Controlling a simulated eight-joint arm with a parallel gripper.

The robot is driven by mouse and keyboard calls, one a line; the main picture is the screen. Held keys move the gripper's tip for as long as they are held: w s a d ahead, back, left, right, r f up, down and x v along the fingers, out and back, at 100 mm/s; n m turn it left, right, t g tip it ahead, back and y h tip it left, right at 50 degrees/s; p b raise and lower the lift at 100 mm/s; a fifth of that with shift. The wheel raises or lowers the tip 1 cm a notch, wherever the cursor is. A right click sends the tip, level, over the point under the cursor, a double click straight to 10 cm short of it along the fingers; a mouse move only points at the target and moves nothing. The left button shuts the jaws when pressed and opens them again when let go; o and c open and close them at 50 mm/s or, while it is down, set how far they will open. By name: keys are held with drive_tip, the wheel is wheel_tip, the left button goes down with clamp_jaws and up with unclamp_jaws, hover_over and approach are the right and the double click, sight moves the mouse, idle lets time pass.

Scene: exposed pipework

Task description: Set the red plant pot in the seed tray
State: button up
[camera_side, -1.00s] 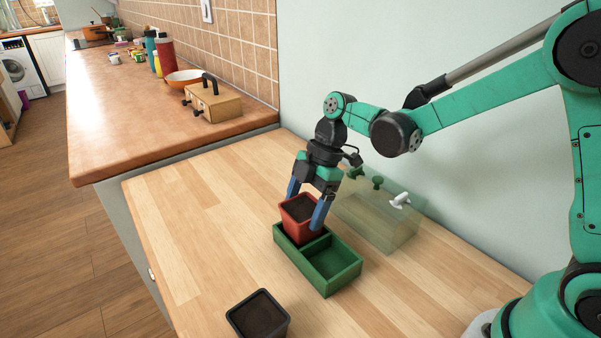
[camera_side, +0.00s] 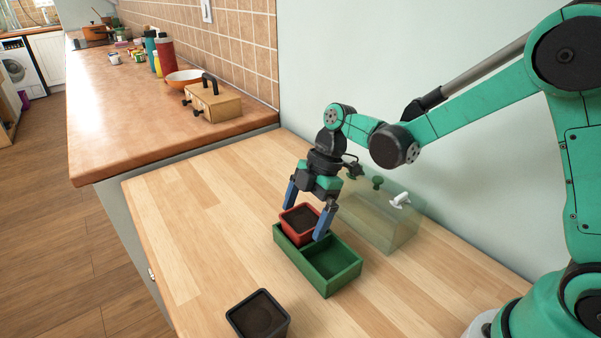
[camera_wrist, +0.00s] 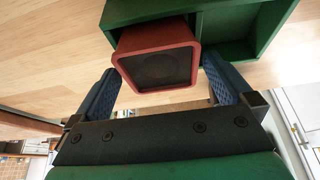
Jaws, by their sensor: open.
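The red plant pot (camera_side: 301,228), filled with dark soil, sits in the far-left compartment of the green seed tray (camera_side: 327,279). It stands roughly upright with its rim above the tray walls. The tray's other compartment is empty. My gripper (camera_side: 305,222) is open, its blue fingers on either side of the pot and apart from it. In the wrist view, the pot (camera_wrist: 157,58) shows between the open fingers (camera_wrist: 162,88), with gaps at both sides. The tray (camera_wrist: 225,28) is behind it there, and the pot's base is hidden.
A black pot (camera_side: 258,315) with dark soil stands at the table's front. A clear box (camera_side: 385,222) with taps stands behind the tray, near the wall. A wooden box (camera_side: 212,102) sits on the counter. The table's left part is clear.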

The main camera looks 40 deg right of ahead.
drive_tip(key=v, duration=1.1)
drive_tip(key=s+d+f+m+t+h, duration=0.1)
drive_tip(key=s+m+t+h, duration=0.3)
drive_tip(key=m, duration=1.3)
drive_tip(key=s+d+t, duration=0.1)
drive_tip(key=s+t, duration=0.2)
drive_tip(key=s, duration=0.1)
drive_tip(key=shift+s+d+f+m, duration=0.2)
drive_tip(key=shift+s+m, duration=0.1)
drive_tip(key=shift+s, duration=0.1)
